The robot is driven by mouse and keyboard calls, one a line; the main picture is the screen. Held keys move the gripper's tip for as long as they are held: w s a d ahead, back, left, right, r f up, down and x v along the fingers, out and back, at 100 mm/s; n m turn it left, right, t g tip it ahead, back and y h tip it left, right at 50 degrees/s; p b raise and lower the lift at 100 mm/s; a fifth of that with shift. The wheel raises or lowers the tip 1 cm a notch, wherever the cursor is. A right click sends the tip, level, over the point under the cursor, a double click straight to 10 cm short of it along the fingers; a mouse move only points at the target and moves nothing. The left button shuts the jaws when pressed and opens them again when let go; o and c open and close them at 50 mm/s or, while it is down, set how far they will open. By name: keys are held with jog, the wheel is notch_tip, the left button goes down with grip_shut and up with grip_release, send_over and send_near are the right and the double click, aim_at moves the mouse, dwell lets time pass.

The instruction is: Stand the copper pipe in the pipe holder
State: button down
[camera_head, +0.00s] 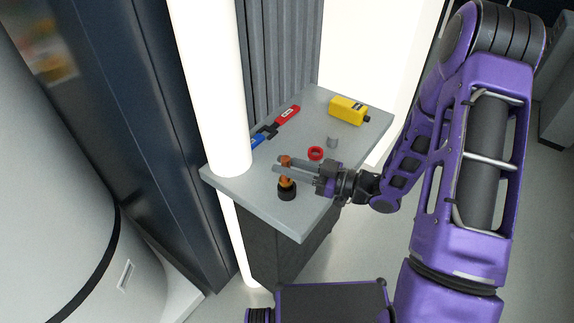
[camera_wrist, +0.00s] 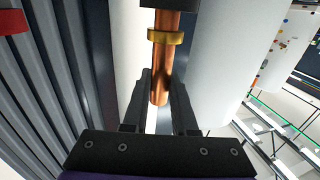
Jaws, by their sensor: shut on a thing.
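The copper pipe (camera_head: 286,182) is upright near the front left of the grey table in the head view. My gripper (camera_head: 279,165) reaches in from the right, shut on the pipe's upper part. The black round pipe holder (camera_head: 287,193) is at the pipe's lower end. The pipe appears to meet it, but I cannot tell how deep it sits. In the wrist view the pipe (camera_wrist: 160,72) is between the fingers (camera_wrist: 160,90), with a brass collar (camera_wrist: 166,37). A black piece (camera_wrist: 168,3) at the top edge looks like the holder.
On the table (camera_head: 316,212) are a red ring (camera_head: 316,153), a small grey cylinder (camera_head: 332,141), a yellow box-shaped device (camera_head: 347,110) and a red-and-blue tool (camera_head: 281,124). A white column (camera_head: 212,85) rises at the table's left edge. The table's front right is clear.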

jog(key=shift+f, duration=0.25)
jog(key=c, duration=0.7)
grip_release()
jog(key=shift+r, duration=0.1)
jog(key=shift+r, duration=0.15)
jog(key=v, duration=1.2)
